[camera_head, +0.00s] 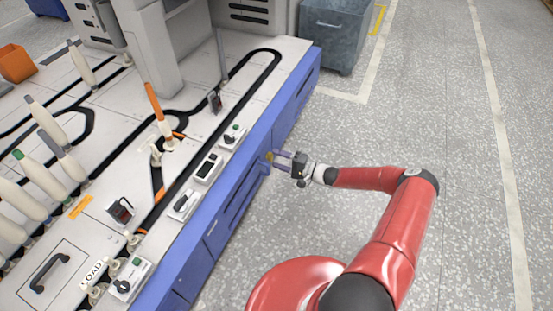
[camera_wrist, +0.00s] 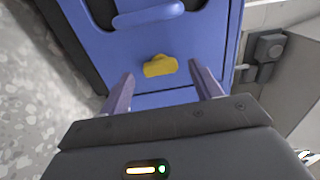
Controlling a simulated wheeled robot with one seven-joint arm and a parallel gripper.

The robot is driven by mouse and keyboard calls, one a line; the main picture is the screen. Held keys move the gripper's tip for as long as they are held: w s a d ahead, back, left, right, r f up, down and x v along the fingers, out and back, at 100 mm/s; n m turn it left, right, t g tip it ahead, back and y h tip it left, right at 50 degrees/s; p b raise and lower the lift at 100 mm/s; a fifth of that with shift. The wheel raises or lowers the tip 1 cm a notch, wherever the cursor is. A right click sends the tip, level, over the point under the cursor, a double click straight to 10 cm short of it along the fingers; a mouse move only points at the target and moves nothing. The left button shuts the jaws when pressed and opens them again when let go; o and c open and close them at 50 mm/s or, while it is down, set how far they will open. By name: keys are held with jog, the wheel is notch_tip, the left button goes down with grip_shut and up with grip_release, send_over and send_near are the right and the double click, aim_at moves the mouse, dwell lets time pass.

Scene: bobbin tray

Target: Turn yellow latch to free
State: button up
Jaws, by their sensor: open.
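The yellow latch (camera_wrist: 160,66) is a small knob on the blue panel (camera_wrist: 200,40) in the wrist view, a little below a blue handle (camera_wrist: 148,14). It lies nearly level, slightly tilted. My gripper (camera_wrist: 163,85) is open, with one finger to each side of the latch in the wrist view. The head view shows my gripper (camera_head: 273,160) close to the panel. I cannot tell whether either finger touches the latch; a gap shows on both sides.
The white machine top (camera_head: 100,200) with bobbins, switches and black tracks stands to the left. A grey bin (camera_head: 335,30) is on the floor at the back. A grey fitting (camera_wrist: 268,48) is right of the panel. The speckled floor (camera_head: 460,120) at right is clear.

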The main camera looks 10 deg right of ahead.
jog(key=v, duration=0.6)
jog(key=shift+d, duration=0.15)
jog(key=shift+s+r, duration=0.1)
jog(key=shift+s, duration=0.05)
jog(key=s+a+r+n+g+h+p, duration=0.1)
jog(key=s+a+r+n+g+h, duration=0.2)
jog(key=r, duration=0.6)
jog(key=s+a+r+n+g+h+p, duration=0.25)
jog(key=s+r+g, duration=0.2)
jog(key=r, duration=0.55)
jog(key=s+a+r+n+g+h, duration=0.25)
jog(key=s+r+h, duration=0.2)
jog(key=r, duration=0.45)
jog(key=s+d+r+m+t+h+p, duration=0.1)
jog(key=s+r+t+h+p, duration=0.2)
jog(key=s+r, duration=1.7)
jog(key=shift+s+d+t+h, duration=0.15)
jog(key=shift+s+t+h, duration=0.25)
jog(key=shift+t+h, duration=0.5)
jog(key=shift+r, duration=0.15)
